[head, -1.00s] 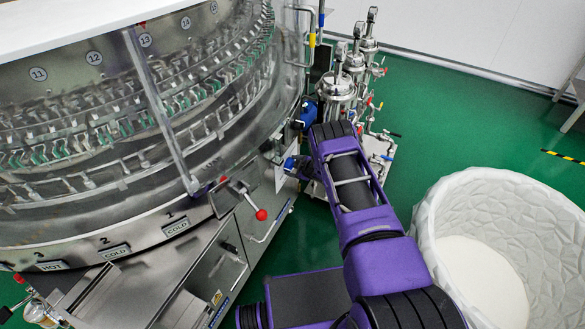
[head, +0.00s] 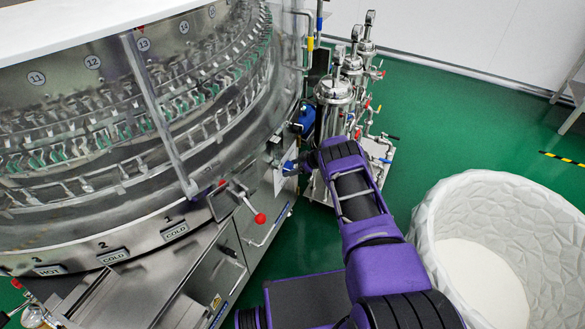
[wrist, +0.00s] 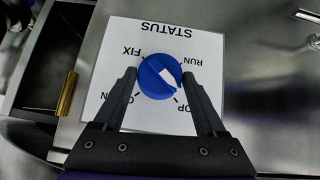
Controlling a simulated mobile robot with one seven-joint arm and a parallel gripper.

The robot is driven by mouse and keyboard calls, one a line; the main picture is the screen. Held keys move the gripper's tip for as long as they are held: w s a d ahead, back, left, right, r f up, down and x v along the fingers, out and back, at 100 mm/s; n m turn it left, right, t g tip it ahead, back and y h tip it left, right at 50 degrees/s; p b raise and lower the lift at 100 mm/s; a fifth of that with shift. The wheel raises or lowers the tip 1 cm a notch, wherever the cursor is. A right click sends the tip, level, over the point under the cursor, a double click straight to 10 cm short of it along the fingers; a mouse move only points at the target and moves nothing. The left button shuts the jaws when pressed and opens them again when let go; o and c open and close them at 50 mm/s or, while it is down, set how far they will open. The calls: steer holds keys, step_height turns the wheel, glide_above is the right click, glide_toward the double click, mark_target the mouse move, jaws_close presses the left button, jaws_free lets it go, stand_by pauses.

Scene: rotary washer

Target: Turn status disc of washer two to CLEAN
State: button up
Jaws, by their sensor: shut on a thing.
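The status disc (wrist: 152,78) is a round blue knob with a white mark on its right side in the wrist view. It sits on a white plate (wrist: 122,60) that appears upside down, reading STATUS, FIX and RUN. Part of a label ending in OP shows by the right finger, and a label ending in N is mostly hidden by the left finger. My gripper (wrist: 160,76) is shut on the disc, one finger on each side. The white mark faces right to lower right, between RUN and OP. In the head view the plate (head: 279,181) is on the washer's side.
The large steel rotary washer (head: 120,215) fills the left. A red-ball lever (head: 260,218) is left of the plate. Steel canisters with valves (head: 334,92) stand just behind my arm. A white tub (head: 450,205) is at the right. A brass rod (wrist: 66,94) shows in the wrist view.

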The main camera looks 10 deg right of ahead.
steer(key=shift+w+r, duration=0.1)
stand_by(0.3)
steer(key=o, duration=1.3)
steer(key=shift+s+d+r+p, duration=0.2)
steer(key=shift+d+r+p, duration=0.05)
steer(key=shift+r+p, duration=0.1)
steer(key=p+v, duration=0.4)
steer(key=v, duration=1.2)
steer(key=shift+s+d, duration=0.15)
